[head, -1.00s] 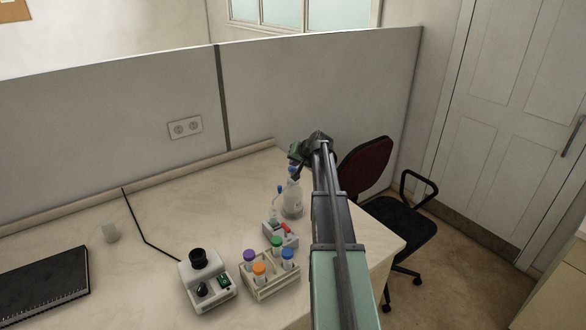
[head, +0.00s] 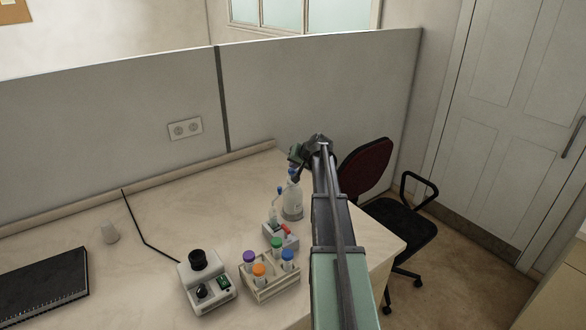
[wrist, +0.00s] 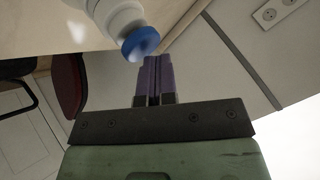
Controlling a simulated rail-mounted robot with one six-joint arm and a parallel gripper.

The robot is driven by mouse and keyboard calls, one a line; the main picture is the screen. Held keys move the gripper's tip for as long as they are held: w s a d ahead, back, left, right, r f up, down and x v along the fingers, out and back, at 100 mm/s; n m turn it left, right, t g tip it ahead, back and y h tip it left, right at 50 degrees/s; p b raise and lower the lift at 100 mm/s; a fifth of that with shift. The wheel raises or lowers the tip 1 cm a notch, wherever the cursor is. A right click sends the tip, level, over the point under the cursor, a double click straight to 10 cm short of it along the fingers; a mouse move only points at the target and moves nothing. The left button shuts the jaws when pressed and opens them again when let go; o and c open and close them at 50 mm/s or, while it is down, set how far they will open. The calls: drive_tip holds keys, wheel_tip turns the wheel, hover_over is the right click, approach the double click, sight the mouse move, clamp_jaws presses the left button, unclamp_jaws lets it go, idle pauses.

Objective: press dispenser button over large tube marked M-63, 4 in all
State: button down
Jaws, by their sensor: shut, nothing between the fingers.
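A clear dispenser bottle (head: 292,204) with a blue button on top and a side spout stands near the right end of the bench. In the wrist view the blue button (wrist: 141,43) sits on a white pump body (wrist: 115,14). My gripper (head: 293,168) is at the top of the bottle. In the wrist view its purple fingers (wrist: 153,66) are shut together, empty, with their tips close to the button's edge; I cannot tell whether they touch it. A slim tube (head: 273,214) stands below the spout in a small holder (head: 270,232). No marking is readable.
A rack (head: 266,293) of tubes with purple, orange, green and blue caps stands in front. A partition bounds the back; a chair (head: 400,215) stands right.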

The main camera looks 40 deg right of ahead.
drive_tip(key=shift+r+p, duration=0.9)
drive_tip(key=shift+r, duration=0.2)
wheel_tip(320, 180, up, 5)
drive_tip(key=p, duration=0.5)
idle(1.8)
wheel_tip(320, 180, up, 4)
drive_tip(key=p, duration=0.3)
drive_tip(key=shift+f+p, duration=0.15)
drive_tip(key=shift+p, duration=0.25)
drive_tip(key=shift+f, duration=0.1)
wheel_tip(320, 180, down, 9)
drive_tip(key=b, duration=0.8)
drive_tip(key=shift+r+b, duration=0.2)
drive_tip(key=shift+b, duration=0.2)
idle(0.8)
